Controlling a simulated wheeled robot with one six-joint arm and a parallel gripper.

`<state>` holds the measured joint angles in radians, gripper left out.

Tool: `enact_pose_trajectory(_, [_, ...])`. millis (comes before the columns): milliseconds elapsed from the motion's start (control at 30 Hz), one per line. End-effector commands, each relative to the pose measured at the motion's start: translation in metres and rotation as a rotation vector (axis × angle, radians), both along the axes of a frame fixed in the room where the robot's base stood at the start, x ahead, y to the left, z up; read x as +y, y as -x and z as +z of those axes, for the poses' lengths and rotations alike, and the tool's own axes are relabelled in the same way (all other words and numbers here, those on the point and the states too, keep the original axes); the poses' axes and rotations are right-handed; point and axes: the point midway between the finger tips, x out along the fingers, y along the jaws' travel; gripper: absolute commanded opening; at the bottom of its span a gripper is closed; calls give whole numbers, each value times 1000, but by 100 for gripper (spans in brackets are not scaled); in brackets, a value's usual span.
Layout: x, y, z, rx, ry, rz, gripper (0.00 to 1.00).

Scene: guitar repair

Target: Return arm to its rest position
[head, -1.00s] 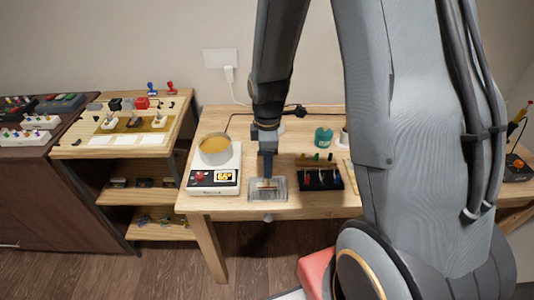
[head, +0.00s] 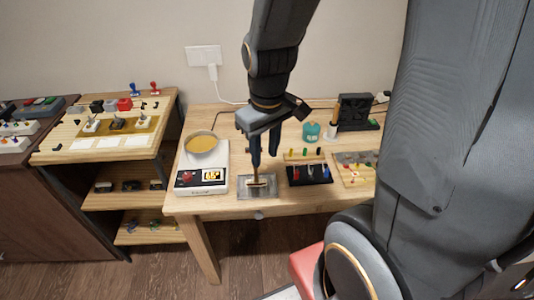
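My gripper (head: 264,158) hangs down from my arm over the wooden workbench (head: 230,207). Its two dark fingers show apart, with a gap between them, and I see nothing held in them. Below the fingers is a clear, shallow tray (head: 243,190) with a small brownish piece (head: 258,181) in it. I cannot tell how far the fingertips are above that piece. My arm is bent and reaches forward over the bench.
A white hot-plate unit (head: 205,178) with a pan (head: 201,144) stands left of the tray. A black holder (head: 309,175) with coloured tools and a teal jar (head: 311,132) are to the right. A wooden shelf (head: 120,160) is further left.

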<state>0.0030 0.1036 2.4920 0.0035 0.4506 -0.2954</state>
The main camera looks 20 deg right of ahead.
Motion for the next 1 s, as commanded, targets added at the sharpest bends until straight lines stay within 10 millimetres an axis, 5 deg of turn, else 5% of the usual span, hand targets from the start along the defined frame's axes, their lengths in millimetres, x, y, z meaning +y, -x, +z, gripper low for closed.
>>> enact_pose_trajectory(267, [2,22,9,-28,-31,-280,33])
enact_pose_trajectory(1000, [2,22,9,-28,-32,-288,33])
